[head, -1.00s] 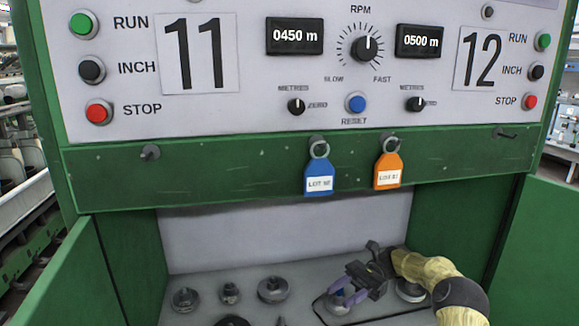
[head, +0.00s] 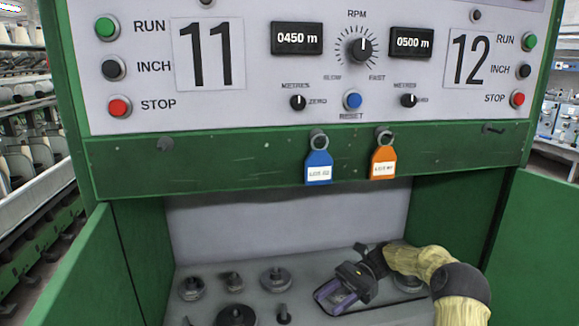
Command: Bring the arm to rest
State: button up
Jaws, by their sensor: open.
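My arm (head: 425,262) reaches in from the lower right, bent over the shelf inside the green cabinet. My gripper (head: 335,297) points to the lower left, low over the right part of the shelf. Its purple-lined fingers are apart. I cannot tell whether anything lies between or beneath them. A round metal part (head: 408,284) sits partly hidden behind my arm.
Several metal parts stand on the shelf (head: 225,284) left of my gripper, including a dark round one (head: 236,315). A blue tag (head: 318,167) and an orange tag (head: 383,163) hang on the green rail above. Open green doors flank the cabinet.

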jog(key=s+a+f+n+t+h, duration=0.3)
jog(key=s+t+h, duration=0.1)
jog(key=s+h, duration=0.35)
jog(key=s+d+r+n+t+h, duration=0.1)
jog(key=s+d+n+t+h, duration=0.6)
jog(key=s, duration=0.6)
notch_tip(320, 180, up, 20)
jog(key=t+y+p, duration=0.1)
jog(key=p, duration=1.9)
jog(key=shift+s+d+r+n, duration=0.2)
jog(key=shift+d+n, duration=0.1)
jog(key=shift+n, duration=0.1)
